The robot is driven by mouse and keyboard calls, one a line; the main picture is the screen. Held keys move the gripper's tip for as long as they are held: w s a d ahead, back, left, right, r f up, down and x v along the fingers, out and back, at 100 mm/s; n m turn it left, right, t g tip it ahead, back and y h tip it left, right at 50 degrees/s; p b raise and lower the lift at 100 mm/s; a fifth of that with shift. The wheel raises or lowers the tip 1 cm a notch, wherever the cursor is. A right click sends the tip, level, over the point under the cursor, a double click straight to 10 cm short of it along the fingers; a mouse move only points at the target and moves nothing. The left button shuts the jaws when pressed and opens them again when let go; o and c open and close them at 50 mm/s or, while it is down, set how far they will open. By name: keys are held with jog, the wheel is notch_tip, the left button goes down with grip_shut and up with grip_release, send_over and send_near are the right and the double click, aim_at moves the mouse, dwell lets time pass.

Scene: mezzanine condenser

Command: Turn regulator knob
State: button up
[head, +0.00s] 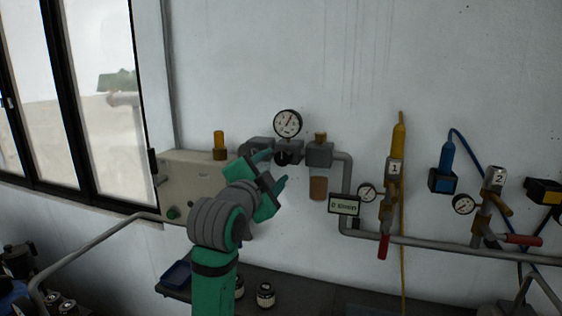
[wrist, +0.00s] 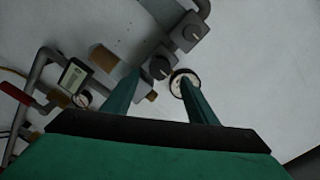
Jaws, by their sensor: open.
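The regulator is a grey block on the wall pipe with a round black knob (head: 284,158) on its front, just below a white dial gauge (head: 288,123). My gripper (head: 273,168) is open, its green fingers spread just in front of and left of the knob in the head view. In the wrist view the knob (wrist: 159,67) appears between and just beyond the fingertips of my gripper (wrist: 160,76). The gauge (wrist: 179,77) is partly hidden behind the right finger. I cannot tell whether a finger touches anything.
A grey filter block with a brown bowl (head: 318,187) is right of the regulator. A beige box (head: 190,183) is on its left.

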aim_at(283, 160)
jog(key=x, duration=0.6)
jog(key=shift+w, duration=0.3)
jog(key=shift+d, duration=0.1)
jog(key=c, duration=1)
jog(key=shift+d+f, duration=0.1)
jog(key=shift+c, duration=0.2)
